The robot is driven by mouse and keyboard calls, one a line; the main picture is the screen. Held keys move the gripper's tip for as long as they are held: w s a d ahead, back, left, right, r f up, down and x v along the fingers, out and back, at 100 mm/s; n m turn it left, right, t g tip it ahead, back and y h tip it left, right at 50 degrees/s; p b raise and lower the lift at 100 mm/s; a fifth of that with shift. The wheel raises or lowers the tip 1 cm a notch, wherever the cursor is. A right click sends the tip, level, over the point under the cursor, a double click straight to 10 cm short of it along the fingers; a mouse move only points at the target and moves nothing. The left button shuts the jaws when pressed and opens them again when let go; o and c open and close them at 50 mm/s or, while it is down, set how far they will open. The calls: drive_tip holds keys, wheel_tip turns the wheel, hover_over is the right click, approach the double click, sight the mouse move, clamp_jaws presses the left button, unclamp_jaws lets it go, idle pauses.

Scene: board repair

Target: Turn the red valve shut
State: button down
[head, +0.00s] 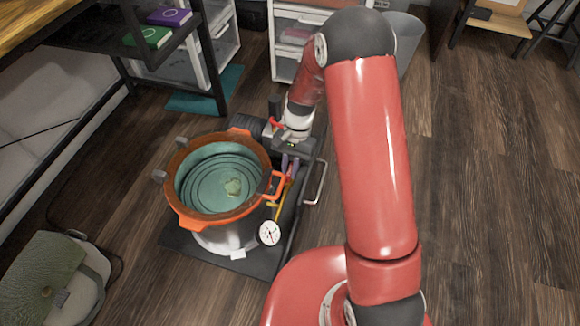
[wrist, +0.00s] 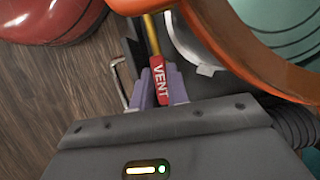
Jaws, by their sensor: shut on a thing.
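The red valve handle (wrist: 160,82), marked VENT in white, sits at the end of a yellow stem (wrist: 151,38). My gripper (wrist: 156,85) has its two purple fingers closed on both sides of the red handle. In the head view my gripper (head: 290,165) is at the right side of the big pot, with the yellow stem (head: 273,204) running down and left from it toward the gauge. The pot (head: 183,209) has an orange rim and a teal inside. The handle is mostly hidden by my fingers in the head view.
A round white gauge (head: 269,233) is at the pot's front right. The pot's orange side handle (head: 276,184) is close beside my fingers. A metal bar handle (head: 317,184) stands to the right. Wooden floor (head: 460,200) is open at right; a green bag (head: 42,278) lies at left.

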drive_tip(key=m+t+y+p, duration=0.1)
drive_tip(key=m, duration=0.3)
drive_tip(key=shift+r, duration=0.1)
drive_tip(key=m, duration=0.2)
drive_tip(key=m+t+y, duration=0.1)
drive_tip(key=m, duration=0.1)
drive_tip(key=shift+m+t, duration=0.3)
drive_tip(key=m+t, duration=0.1)
drive_tip(key=m, duration=0.3)
drive_tip(key=shift+m+t, duration=0.3)
drive_tip(key=shift+t, duration=0.1)
drive_tip(key=shift+m+t+b, duration=0.8)
drive_tip(key=shift+m+b, duration=0.15)
drive_tip(key=shift+m, duration=1.05)
drive_tip(key=c, duration=1.4)
unclamp_jaws()
drive_tip(key=shift+o, duration=0.2)
